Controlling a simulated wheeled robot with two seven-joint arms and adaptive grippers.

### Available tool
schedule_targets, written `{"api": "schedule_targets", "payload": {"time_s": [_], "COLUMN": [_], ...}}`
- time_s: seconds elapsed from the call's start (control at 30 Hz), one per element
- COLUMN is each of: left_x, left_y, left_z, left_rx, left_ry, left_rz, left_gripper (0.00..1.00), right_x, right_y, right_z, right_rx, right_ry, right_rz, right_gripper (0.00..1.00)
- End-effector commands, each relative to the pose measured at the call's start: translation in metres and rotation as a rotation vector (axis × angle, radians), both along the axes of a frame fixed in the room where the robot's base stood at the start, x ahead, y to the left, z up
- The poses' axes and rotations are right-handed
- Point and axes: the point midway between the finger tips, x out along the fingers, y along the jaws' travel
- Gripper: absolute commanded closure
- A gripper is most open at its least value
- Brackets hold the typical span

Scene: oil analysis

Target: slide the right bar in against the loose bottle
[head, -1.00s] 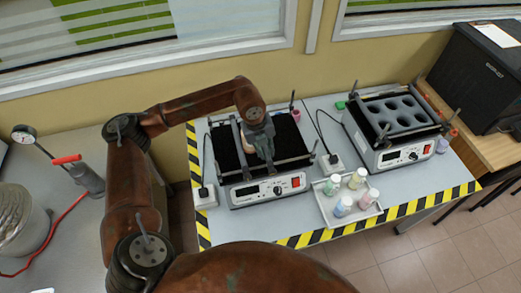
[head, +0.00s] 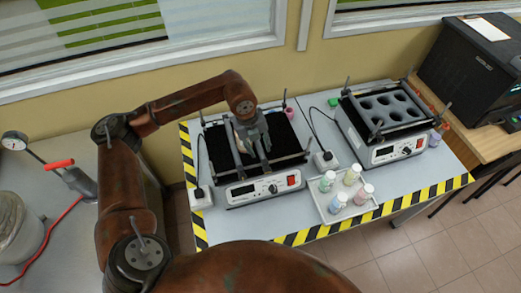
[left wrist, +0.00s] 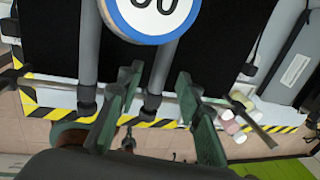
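The left shaker (head: 265,187) has a black platform with grey bars across it. The loose bottle (head: 240,138) stands on the platform, partly hidden by my gripper; from above in the left wrist view, its round blue-and-white top (left wrist: 152,14) shows. The left bar (left wrist: 88,60) and right bar (left wrist: 161,70) run on either side below this top; whether the right bar touches the bottle cannot be told. My left gripper (head: 259,152) is over the platform, open and empty. In the left wrist view its green fingers (left wrist: 157,108) are apart, one to each side of the right bar. My right gripper is out of view.
A white tray (head: 343,216) with several small bottles stands right of the shaker. A second shaker (head: 395,150) with a holed rack is farther right. Upright posts rise at the shaker corners. Black-and-yellow tape (head: 300,236) marks the table edge.

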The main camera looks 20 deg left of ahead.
Motion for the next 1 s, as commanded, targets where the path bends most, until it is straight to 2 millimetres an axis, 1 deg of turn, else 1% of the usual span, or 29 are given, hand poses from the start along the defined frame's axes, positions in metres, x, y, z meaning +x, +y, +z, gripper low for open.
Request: {"api": "schedule_targets", "payload": {"time_s": [0.03,0.1,0.3,0.4,0.5,0.67,1.0], "left_x": [-0.001,-0.002,-0.007,-0.009,-0.011,-0.012,-0.012], "left_y": [0.002,0.004,0.010,0.013,0.014,0.015,0.015], "left_z": [0.011,0.026,0.066,0.081,0.092,0.099,0.099], "left_rx": [0.002,0.000,0.000,0.002,0.001,0.002,0.001], "left_ry": [-0.004,-0.005,-0.004,-0.002,-0.001,0.000,0.000], "left_rz": [0.001,0.000,0.000,0.001,0.000,-0.001,-0.001], "left_gripper": [0.67,0.67,0.67,0.67,0.67,0.67,0.67], "right_x": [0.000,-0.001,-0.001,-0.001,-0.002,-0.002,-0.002], "right_y": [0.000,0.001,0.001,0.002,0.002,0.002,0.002], "right_z": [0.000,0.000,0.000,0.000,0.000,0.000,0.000], "right_rx": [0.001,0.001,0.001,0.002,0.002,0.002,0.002], "right_ry": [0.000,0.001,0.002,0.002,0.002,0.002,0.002], "right_rz": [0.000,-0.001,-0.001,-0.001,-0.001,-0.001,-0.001], "right_gripper": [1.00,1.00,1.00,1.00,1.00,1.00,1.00]}}
